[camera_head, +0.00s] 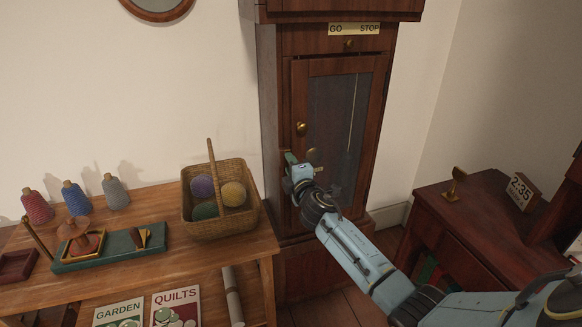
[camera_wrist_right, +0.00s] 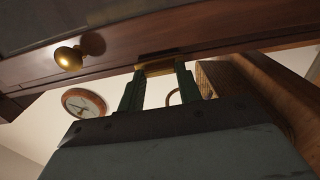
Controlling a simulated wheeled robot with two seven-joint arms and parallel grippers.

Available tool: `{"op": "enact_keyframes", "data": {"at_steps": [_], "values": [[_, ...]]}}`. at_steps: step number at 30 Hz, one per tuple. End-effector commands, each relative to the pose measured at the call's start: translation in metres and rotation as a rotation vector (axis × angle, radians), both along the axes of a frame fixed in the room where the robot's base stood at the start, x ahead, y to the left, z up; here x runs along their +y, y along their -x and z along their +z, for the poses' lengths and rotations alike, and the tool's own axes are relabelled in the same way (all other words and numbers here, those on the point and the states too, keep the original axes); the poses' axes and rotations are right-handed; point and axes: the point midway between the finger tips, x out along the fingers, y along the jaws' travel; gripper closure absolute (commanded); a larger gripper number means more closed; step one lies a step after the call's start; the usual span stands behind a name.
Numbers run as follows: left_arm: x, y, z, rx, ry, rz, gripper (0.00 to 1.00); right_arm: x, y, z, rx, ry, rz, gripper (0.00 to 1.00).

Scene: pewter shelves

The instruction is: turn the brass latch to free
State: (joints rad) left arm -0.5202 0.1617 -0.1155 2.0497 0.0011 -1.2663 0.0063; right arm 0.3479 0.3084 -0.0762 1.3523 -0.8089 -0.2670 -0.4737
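The brass latch (camera_wrist_right: 156,67) is a small brass piece at the edge of the clock case's door, seen between my right fingertips in the right wrist view. In the head view my gripper hides it. My right gripper (camera_head: 289,158) is at the left edge of the glazed door (camera_head: 333,130), below the round brass knob (camera_head: 301,128). In the wrist view my right gripper (camera_wrist_right: 158,78) has its two dark green fingers apart, with the brass between or just beyond their tips. Contact cannot be made out. My left gripper is not in view.
A GO/STOP label (camera_head: 354,29) is above the door, with a small knob (camera_head: 349,44) under it. A wooden table (camera_head: 160,255) at left carries a yarn basket (camera_head: 222,222) and spools. A desk (camera_head: 470,215) at right holds a brass piece (camera_head: 455,184) and a 2:35 sign (camera_head: 522,192).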

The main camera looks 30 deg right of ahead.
Motion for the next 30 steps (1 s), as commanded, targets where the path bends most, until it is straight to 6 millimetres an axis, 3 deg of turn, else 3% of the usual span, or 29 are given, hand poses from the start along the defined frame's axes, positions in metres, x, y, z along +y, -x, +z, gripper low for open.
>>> {"op": "enact_keyframes", "data": {"at_steps": [1,5,17,23,30], "values": [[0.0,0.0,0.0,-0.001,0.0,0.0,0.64,0.0,0.0,0.0,0.0,0.003,0.0,0.6],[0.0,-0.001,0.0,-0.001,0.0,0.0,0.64,0.0,0.0,0.0,-0.001,0.002,-0.001,0.44],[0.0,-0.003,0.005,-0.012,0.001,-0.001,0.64,0.002,0.007,0.0,0.001,0.0,0.0,0.44],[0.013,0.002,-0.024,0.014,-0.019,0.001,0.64,0.009,0.036,0.0,0.003,-0.001,0.001,0.44],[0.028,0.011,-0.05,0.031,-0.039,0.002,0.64,0.02,0.085,0.001,0.003,-0.001,0.0,0.44]]}}
